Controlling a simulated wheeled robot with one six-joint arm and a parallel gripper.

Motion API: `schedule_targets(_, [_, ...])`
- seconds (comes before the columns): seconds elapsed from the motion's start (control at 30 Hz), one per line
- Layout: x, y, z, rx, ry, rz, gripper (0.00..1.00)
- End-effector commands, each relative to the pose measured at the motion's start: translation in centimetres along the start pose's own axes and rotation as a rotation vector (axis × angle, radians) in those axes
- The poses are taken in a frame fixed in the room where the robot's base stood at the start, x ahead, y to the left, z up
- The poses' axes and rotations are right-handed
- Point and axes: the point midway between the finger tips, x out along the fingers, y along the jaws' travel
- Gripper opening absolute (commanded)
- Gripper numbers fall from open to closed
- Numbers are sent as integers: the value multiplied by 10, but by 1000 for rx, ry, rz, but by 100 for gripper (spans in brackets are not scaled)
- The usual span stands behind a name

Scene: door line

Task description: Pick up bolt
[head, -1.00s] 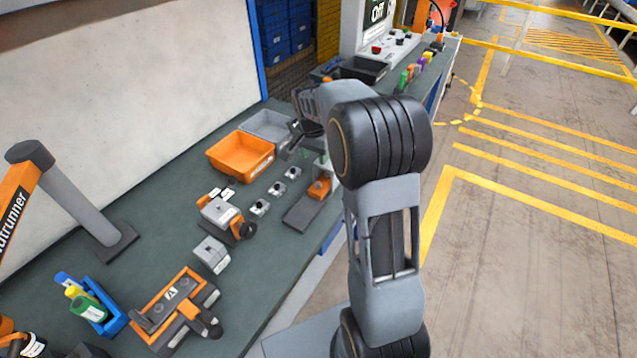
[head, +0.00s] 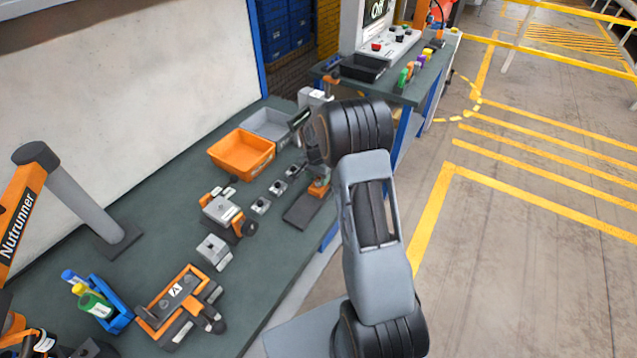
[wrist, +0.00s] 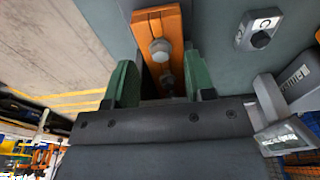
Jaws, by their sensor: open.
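In the wrist view, my gripper (wrist: 159,60) is open, with its two green fingers apart and nothing held. An orange block (wrist: 152,24) lies between and beyond the fingers. A grey bolt (wrist: 160,50) with a rounded head stands on this block, in the gap between the fingers. A second bolt (wrist: 167,79) is closer to the gripper's palm and partly shaded. I see no finger touching a bolt. In the head view, the orange block (head: 319,188) sits at the bench's right edge; my arm hides most of the gripper, and the bolts are too small to make out.
An orange bin (head: 241,152) and a grey bin (head: 268,123) stand behind the block. Several small grey units, one also in the wrist view (wrist: 260,30), line the bench (head: 180,205) beside it. A dark plate (head: 303,212) lies in front. The floor to the right is open.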

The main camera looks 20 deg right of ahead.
Motion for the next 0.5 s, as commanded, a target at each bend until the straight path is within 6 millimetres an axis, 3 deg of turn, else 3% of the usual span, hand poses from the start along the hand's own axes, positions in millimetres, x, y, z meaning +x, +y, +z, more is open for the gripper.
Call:
schedule_targets(0.23, [25, 0, 0, 0, -1, 0, 50])
schedule_targets(0.5, [28, 0, 0, 0, 1, -1, 50])
